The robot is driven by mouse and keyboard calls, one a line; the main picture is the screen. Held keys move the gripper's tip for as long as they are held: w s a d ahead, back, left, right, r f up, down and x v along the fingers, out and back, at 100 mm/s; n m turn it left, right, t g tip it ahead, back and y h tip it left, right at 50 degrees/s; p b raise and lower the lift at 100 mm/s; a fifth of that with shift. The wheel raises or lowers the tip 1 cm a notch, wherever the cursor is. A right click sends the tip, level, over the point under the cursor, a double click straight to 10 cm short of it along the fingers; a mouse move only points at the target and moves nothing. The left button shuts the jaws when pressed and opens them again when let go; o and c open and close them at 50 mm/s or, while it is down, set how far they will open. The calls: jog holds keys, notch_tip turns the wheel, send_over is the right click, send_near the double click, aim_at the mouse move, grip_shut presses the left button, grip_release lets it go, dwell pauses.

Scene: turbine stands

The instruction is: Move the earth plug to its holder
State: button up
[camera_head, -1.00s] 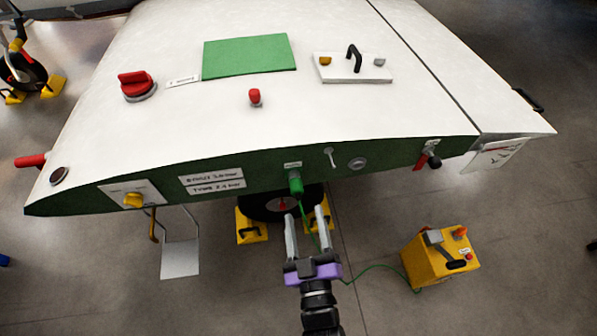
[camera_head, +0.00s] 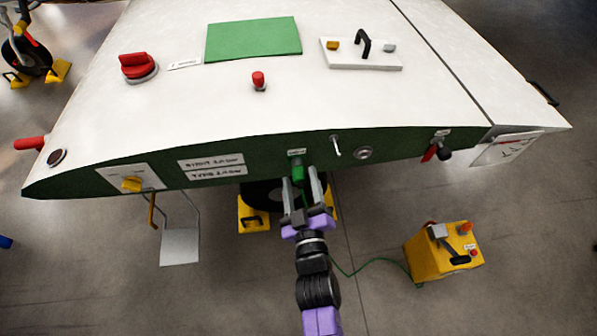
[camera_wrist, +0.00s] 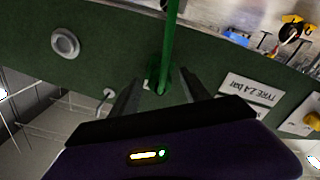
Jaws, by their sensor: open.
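The green earth plug (camera_head: 298,172) sits in the dark green side panel (camera_head: 225,158) of the white body, below a small label. Its green cable runs down to the yellow box. My gripper (camera_head: 301,180) is open, with one finger on each side of the plug. In the wrist view the green cable (camera_wrist: 170,50) passes between the fingers of my gripper (camera_wrist: 158,85), and the plug is mostly hidden. The holder cannot be made out for certain; the yellow box (camera_head: 430,258) on the floor at right has a grey part (camera_head: 437,231) on top.
A metal hook (camera_head: 335,147) and a round grey socket (camera_head: 364,153) are on the panel right of the plug. A red-and-black handle (camera_head: 437,152) is further right. A yellow wheel chock (camera_head: 253,214) stands below. Floor between my arm and the yellow box is clear apart from the cable.

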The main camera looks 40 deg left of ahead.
jog(key=shift+w+a, duration=0.3)
jog(key=shift+a, duration=0.1)
dwell(0.5)
grip_shut()
dwell(1.3)
